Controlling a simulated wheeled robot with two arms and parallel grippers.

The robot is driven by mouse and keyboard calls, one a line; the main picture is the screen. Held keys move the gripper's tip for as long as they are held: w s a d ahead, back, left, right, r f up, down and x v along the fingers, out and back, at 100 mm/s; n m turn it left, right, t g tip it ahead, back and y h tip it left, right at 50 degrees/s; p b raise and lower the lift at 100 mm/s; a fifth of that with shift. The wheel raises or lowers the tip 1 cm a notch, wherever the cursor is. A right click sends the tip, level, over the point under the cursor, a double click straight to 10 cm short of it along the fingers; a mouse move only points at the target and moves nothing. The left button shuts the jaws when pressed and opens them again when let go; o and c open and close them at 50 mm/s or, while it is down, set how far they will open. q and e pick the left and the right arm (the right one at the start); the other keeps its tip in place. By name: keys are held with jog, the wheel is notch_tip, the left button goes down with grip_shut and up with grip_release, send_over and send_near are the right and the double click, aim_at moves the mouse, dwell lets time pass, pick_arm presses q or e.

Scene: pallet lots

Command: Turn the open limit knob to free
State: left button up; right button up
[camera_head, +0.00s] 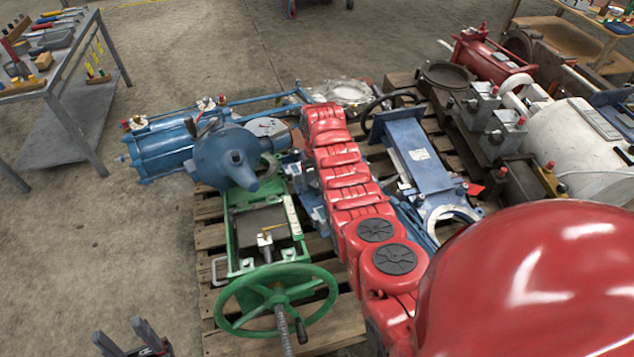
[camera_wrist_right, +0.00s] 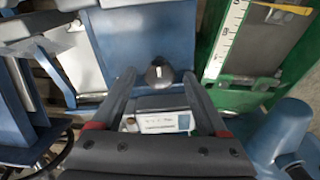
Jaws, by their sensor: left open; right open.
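A dark rounded knob (camera_wrist_right: 160,74) with a small pale mark on top sits on a blue housing (camera_wrist_right: 125,42) in the right wrist view. It is likely the limit knob; no "free" marking is readable. My right gripper (camera_wrist_right: 158,80) is open. Its two fingers lie either side of the knob, apart from it, with visible gaps. A small white label plate (camera_wrist_right: 160,122) shows between the fingers below the knob. In the head view my red right arm hides the knob. My left gripper (camera_head: 132,341) is open and empty at the lower left, over the floor.
A green valve frame with a handwheel (camera_head: 275,300) and a blue actuator (camera_head: 225,155) lie left of my right arm on a wooden pallet (camera_head: 207,240). A blue bracket (camera_head: 405,150) lies right. A tool bench (camera_head: 65,90) stands far left; floor between is clear.

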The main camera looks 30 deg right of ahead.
grip_shut()
dwell(0.4)
